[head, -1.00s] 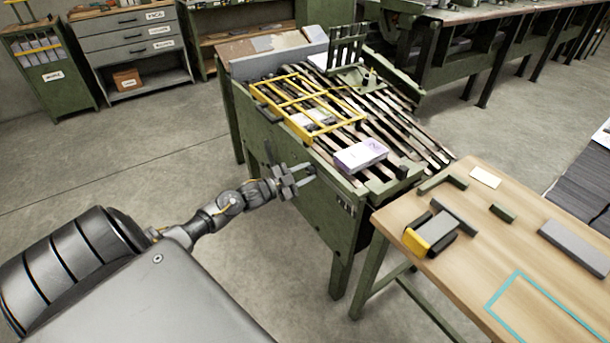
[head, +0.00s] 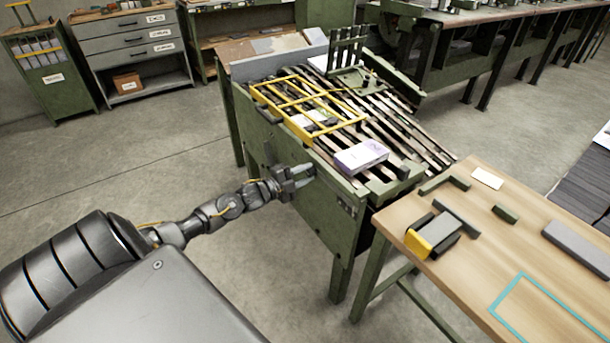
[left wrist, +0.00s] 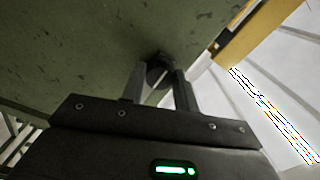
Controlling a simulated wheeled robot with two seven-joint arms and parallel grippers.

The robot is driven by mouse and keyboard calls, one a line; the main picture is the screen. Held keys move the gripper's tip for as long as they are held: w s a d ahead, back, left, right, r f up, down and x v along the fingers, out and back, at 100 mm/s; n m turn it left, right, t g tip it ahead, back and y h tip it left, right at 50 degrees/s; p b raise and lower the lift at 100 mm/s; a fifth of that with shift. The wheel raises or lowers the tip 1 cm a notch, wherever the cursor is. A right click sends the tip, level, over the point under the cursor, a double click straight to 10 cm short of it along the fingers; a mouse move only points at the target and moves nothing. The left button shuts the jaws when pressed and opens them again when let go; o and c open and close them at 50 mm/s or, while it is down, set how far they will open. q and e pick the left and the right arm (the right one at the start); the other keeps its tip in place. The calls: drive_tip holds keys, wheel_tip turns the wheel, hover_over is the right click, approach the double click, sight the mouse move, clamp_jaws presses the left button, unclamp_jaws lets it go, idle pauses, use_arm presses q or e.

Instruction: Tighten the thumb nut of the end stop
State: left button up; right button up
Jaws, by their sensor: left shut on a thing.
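The green machine (head: 330,215) has a slatted top and a green side wall. My left gripper (head: 308,174) is at this side wall, below the front slats. In the left wrist view, a dark round thumb nut (left wrist: 158,64) sits against the green wall, between the tips of my left gripper (left wrist: 160,82). The fingers are shut on it, and they partly hide it. In the head view the nut is hidden by the gripper. I cannot tell which part of the machine is the end stop. My right gripper is not in view.
A wooden table (head: 470,260) with a yellow-and-black block (head: 433,236) and several dark bars stands at the right. The floor left of the machine is clear.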

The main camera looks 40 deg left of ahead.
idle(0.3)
use_arm(q)
drive_tip(key=o, duration=1)
drive_tip(key=shift+c, duration=0.2)
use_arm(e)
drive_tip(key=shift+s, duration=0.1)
use_arm(q)
drive_tip(key=shift+s, duration=0.1)
drive_tip(key=v, duration=1)
drive_tip(key=shift+s+a, duration=0.15)
drive_tip(key=shift+s, duration=0.2)
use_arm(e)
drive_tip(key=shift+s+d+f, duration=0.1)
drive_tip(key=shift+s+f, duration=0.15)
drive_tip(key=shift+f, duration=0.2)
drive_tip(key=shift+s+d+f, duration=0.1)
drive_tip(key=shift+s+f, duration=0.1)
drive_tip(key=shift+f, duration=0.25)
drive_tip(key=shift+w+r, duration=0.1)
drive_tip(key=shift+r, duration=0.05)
